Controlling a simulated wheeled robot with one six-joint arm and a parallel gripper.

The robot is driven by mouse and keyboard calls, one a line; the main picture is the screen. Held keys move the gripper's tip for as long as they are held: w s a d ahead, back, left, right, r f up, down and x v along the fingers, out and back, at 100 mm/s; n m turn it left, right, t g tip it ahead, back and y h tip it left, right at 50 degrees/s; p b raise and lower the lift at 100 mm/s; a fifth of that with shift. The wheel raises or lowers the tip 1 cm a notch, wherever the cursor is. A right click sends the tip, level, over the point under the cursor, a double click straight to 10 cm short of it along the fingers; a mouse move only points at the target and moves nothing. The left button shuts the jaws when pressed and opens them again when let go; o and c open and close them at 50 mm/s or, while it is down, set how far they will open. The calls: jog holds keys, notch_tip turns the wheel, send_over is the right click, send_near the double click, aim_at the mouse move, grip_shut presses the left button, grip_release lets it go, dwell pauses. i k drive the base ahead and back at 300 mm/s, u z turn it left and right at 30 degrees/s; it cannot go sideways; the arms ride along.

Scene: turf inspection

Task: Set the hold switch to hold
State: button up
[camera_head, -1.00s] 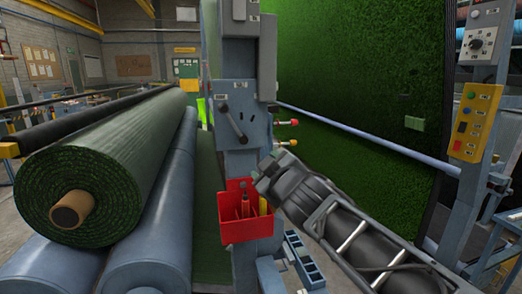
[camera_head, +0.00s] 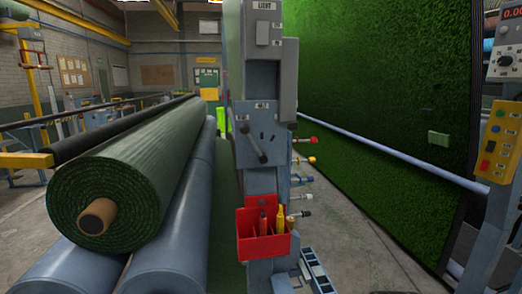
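No label that I can read says hold, so I cannot tell which control is the hold switch. A dark lever (camera_head: 254,144) sits on a grey plate (camera_head: 272,118) on the upright post, its handle slanting down to the right; small labels there are too small to read. Above it is a grey box (camera_head: 270,60) marked LIGHT with a small pale switch (camera_head: 262,33). A yellow panel (camera_head: 497,140) with several coloured buttons stands at the right edge. My gripper and arm are out of view.
Several levers with coloured knobs (camera_head: 309,161) stick out right of the post. A red bin (camera_head: 262,246) with tools hangs below. A large turf roll (camera_head: 150,170) lies on blue rollers (camera_head: 180,240) at left. Hanging turf (camera_head: 380,80) fills the back right. Floor shows between.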

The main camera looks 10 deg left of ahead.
aim_at(485, 164)
jog(key=z, duration=1.6)
jog(key=i, duration=1.05)
jog(key=u, duration=0.45)
jog(key=i, duration=0.8)
jog(key=u, duration=1.15)
jog(key=i, duration=0.25)
jog(key=u, duration=0.05)
